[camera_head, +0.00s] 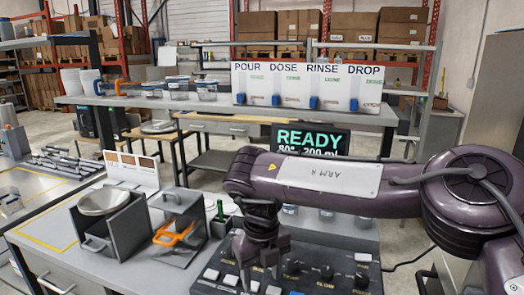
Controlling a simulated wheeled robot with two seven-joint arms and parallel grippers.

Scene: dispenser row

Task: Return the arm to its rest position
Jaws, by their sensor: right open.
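My right arm (330,180), purple with a light grey plate, reaches in from the right across the front of the bench. Its dark gripper (258,266) points down over the left part of the control panel (330,286). The jaws are open, with no object visible between them. The fingertips are close to the panel's pale buttons; I cannot tell whether they touch. My left gripper is not in view.
The POUR, DOSE, RINSE, DROP dispenser row (308,88) stands on the back shelf. A READY screen (312,139) is behind my arm. A steel bowl (104,201) sits on a grey holder, beside a box with an orange handle (174,234). Grey bench surface is bare at front left.

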